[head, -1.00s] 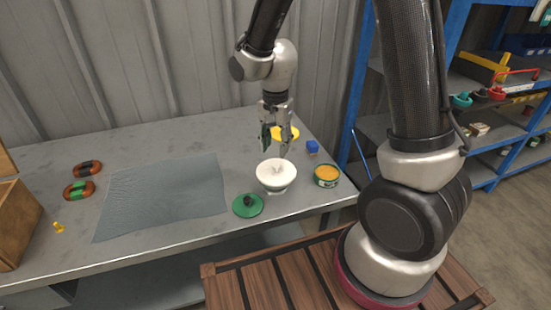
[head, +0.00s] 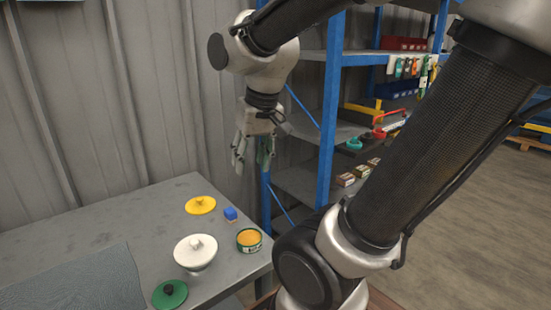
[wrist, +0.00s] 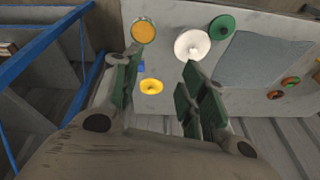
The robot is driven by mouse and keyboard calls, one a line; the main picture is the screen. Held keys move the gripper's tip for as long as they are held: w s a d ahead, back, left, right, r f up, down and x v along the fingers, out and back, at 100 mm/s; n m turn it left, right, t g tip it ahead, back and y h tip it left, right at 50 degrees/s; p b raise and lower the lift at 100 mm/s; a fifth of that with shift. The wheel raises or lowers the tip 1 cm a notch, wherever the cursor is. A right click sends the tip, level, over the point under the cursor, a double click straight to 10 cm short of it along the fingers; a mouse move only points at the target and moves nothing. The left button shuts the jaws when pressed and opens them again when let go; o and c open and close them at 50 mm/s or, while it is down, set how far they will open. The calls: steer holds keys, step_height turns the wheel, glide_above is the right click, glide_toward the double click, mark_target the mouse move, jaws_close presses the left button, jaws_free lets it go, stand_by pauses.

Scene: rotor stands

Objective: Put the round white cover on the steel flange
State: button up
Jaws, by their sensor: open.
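The round white cover (head: 195,248) with a white knob is at the table's right part. It sits on a pale, narrower footed support (head: 194,270); the cover hides most of it, so I cannot tell clearly whether that is the steel flange. In the wrist view the cover (wrist: 192,46) shows from above as a white disc. My gripper (head: 252,160) is open and empty, well above the table and behind and to the right of the cover. Its spread green-padded fingers (wrist: 161,64) frame the near part of the wrist view, touching nothing.
Close to the cover are a green lid (head: 169,294), an orange-topped green tin (head: 249,240), a yellow lid (head: 200,205) and a blue block (head: 230,214). A grey mat (head: 85,285) lies left. A blue shelf rack (head: 332,110) stands right, beyond the table edge.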

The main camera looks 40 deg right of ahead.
steer(key=s+d+r+n+t, duration=0.1)
steer(key=s+d+n, duration=0.1)
steer(key=s, duration=0.4)
steer(key=shift+d+r, duration=0.25)
steer(key=shift+r, duration=0.1)
